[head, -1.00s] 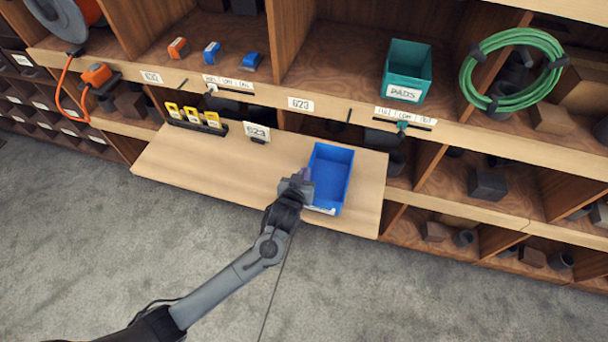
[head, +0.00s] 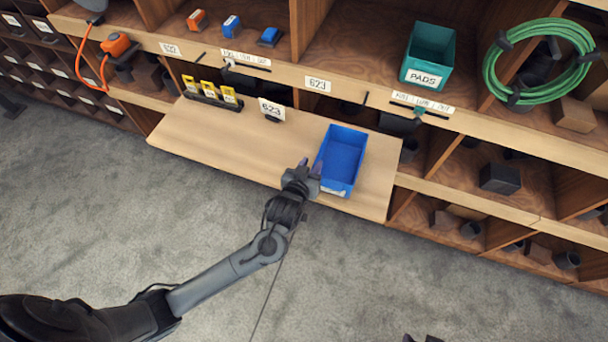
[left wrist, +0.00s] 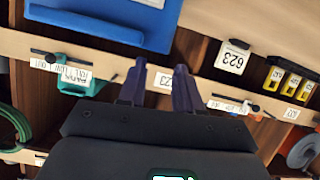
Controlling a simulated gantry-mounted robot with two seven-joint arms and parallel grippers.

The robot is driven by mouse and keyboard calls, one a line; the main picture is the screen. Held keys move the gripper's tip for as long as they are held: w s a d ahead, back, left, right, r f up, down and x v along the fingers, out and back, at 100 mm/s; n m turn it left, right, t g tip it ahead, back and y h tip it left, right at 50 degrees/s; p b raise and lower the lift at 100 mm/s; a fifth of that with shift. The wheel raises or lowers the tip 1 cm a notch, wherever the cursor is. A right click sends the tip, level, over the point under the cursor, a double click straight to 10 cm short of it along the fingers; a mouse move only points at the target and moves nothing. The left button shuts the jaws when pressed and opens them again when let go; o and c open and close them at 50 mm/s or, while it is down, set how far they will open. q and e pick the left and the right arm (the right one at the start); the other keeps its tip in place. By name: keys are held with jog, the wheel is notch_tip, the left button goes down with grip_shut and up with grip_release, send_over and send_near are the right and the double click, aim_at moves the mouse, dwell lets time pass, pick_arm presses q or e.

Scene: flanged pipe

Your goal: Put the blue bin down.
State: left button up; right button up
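The blue bin (head: 342,158) stands upright on the right part of the light wooden shelf board (head: 230,142). My left gripper (head: 310,166) is just left of the bin's near part, with its two fingers apart and nothing between them. In the left wrist view, the open left gripper (left wrist: 160,80) shows an empty gap, and the blue bin (left wrist: 100,22) lies to the upper left, clear of the fingers. Small dark tips at the bottom edge of the head view may be my right gripper; their state is unclear.
A rack of yellow items (head: 212,92) and a 623 label stand (head: 272,109) sit at the board's back. Above are a teal PADS bin (head: 428,58) and a green hose coil (head: 537,62). The board's middle is clear.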

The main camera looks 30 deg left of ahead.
pick_arm(q)
jog(key=s+a+f+m+g+h, duration=0.1)
jog(key=s+m+g, duration=0.4)
jog(key=s, duration=2.2)
jog(key=g+h, duration=0.1)
jog(key=g, duration=0.3)
jog(key=shift+s+a+f+g+p, duration=0.15)
jog(key=shift+a+f+g+p, duration=0.05)
jog(key=shift+a+g+p, duration=0.2)
notch_tip(320, 180, up, 27)
jog(key=p, duration=2.7)
jog(key=shift+r, duration=0.2)
jog(key=shift+f, duration=0.1)
